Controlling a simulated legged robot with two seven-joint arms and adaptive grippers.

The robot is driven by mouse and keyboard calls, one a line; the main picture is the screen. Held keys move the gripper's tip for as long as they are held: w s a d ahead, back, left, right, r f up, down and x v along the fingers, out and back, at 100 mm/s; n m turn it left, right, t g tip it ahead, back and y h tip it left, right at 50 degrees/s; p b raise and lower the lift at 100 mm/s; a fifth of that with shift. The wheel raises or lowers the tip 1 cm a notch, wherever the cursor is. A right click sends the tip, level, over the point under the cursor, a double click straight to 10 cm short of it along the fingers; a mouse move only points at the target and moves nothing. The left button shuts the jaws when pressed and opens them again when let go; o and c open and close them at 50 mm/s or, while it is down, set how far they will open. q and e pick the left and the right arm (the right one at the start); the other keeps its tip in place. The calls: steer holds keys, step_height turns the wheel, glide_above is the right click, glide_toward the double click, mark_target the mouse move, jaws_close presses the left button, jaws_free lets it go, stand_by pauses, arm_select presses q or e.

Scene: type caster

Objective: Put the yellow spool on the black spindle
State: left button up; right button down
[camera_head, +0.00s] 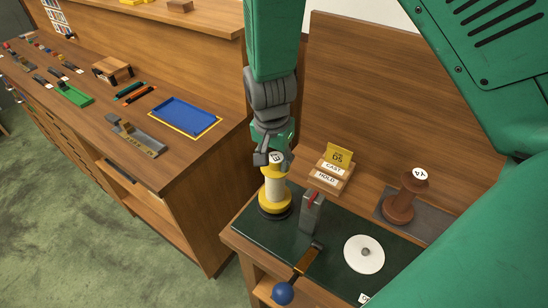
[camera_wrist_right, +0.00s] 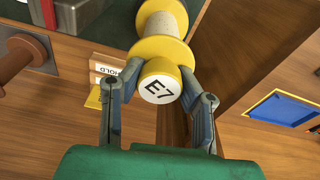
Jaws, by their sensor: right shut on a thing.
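The yellow spool (camera_head: 274,194), with a pale middle and a yellow knob on top, stands upright at the left end of the dark green bench top. My right gripper (camera_head: 268,158) comes down from above and is shut on the spool's top knob. In the right wrist view, the fingers (camera_wrist_right: 160,78) hold both sides of the knob of the spool (camera_wrist_right: 160,44), which is marked E7. A black round base (camera_head: 275,214) shows just under the spool's lower flange. Any spindle post is hidden by the spool, and I cannot tell whether the spool rests fully down. My left gripper is out of view.
A grey post with a red top (camera_head: 312,208) stands close right of the spool. A lever with a blue ball (camera_head: 283,293), a white disc (camera_head: 364,254), a brown spool marked A4 (camera_head: 400,205) and a CAST HOLD sign (camera_head: 332,170) are nearby. A blue tray (camera_head: 186,116) lies on the left counter.

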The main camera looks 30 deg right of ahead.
steer(key=shift+f+b, duration=0.35)
steer(key=shift+f, duration=0.45)
steer(key=c, duration=1.1)
jaws_free()
steer(key=shift+r+p, duration=0.9)
steer(key=shift+r, duration=2.1)
steer(key=shift+s, duration=0.1)
